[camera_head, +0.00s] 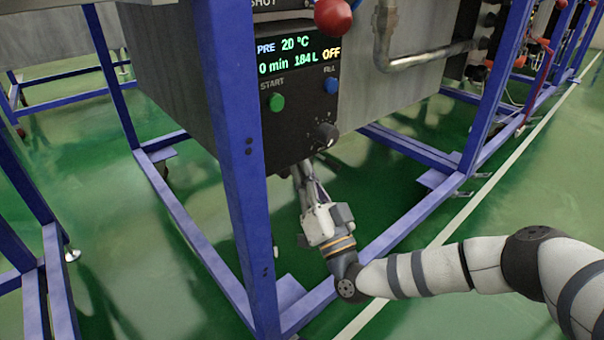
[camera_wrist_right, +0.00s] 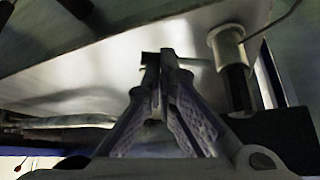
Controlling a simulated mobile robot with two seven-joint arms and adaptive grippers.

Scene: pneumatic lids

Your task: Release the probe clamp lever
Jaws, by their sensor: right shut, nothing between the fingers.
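My right gripper (camera_wrist_right: 163,62) is shut and empty, its two fingers together and pointing up at the underside of a pale metal tank. In the head view my right gripper (camera_head: 305,172) reaches up below the control box, and its fingertips are hidden by the box. In the right wrist view a pale cylindrical fitting (camera_wrist_right: 229,45) with a thin cable and a dark lower part (camera_wrist_right: 236,90) is to the right of the fingers, apart from them. I cannot make out the probe clamp lever for certain. My left gripper is not in view.
The control box (camera_head: 295,100) carries a lit display, a green button (camera_head: 277,102), a blue button (camera_head: 331,86) and a black knob (camera_head: 326,135). A blue frame post (camera_head: 240,150) stands left of my right arm. A bent metal pipe (camera_head: 420,60) runs along the tank.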

